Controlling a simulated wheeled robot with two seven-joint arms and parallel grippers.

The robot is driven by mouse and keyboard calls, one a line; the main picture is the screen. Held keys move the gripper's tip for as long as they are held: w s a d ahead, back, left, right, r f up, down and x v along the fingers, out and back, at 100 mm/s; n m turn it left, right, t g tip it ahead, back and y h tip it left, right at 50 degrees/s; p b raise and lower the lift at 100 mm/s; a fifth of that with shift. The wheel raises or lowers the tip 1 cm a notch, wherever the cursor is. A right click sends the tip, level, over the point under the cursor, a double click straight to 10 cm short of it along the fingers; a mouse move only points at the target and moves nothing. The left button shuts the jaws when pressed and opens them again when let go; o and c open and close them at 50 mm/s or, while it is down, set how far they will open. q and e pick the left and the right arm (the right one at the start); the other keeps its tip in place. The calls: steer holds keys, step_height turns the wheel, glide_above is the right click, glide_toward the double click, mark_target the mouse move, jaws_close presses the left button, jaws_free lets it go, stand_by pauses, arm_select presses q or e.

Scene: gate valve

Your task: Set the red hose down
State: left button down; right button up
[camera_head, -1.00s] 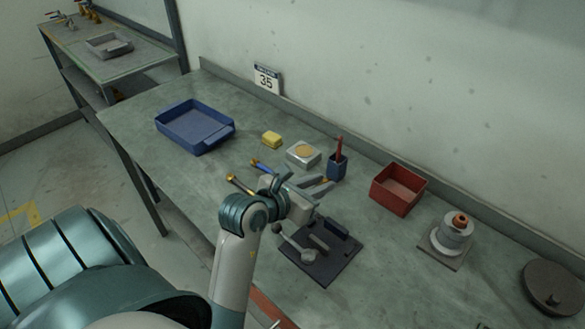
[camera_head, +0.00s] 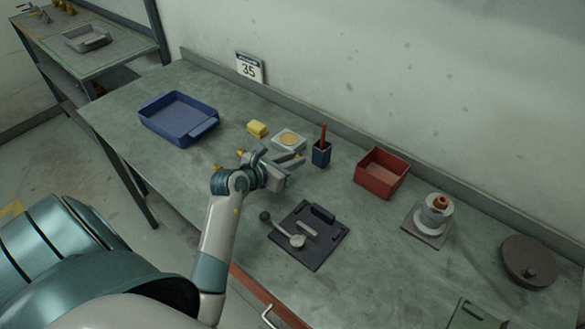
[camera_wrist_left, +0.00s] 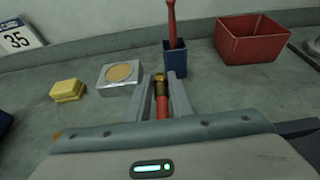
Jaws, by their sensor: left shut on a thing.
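My left gripper (camera_head: 294,160) is over the bench, in front of a white block with a round tan top (camera_head: 289,139) and a blue cup (camera_head: 321,154). In the left wrist view, its fingers (camera_wrist_left: 161,88) are shut on the red hose (camera_wrist_left: 162,106), which has a brass end (camera_wrist_left: 160,84) pointing toward the cup. The rest of the hose is hidden behind the gripper body. I cannot tell whether the hose touches the bench. In the head view the hose is not clearly seen. My right gripper is not in view.
A yellow block (camera_head: 257,129) and blue tray (camera_head: 180,118) lie left. A red tool stands in the cup. A red bin (camera_head: 382,174) and a flanged part (camera_head: 435,214) are to the right. A dark plate (camera_head: 308,254) lies nearer. Bench between tray and plate is mostly clear.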

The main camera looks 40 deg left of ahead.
mark_target(293, 175)
arm_select(q)
step_height(293, 175, down, 3)
steer(key=shift+f+p, duration=0.15)
steer(key=shift+p, duration=0.4)
steer(key=shift+f, duration=0.35)
steer(key=shift+f, duration=0.15)
steer(key=c, duration=1.6)
jaws_free()
steer(key=shift+o, duration=0.2)
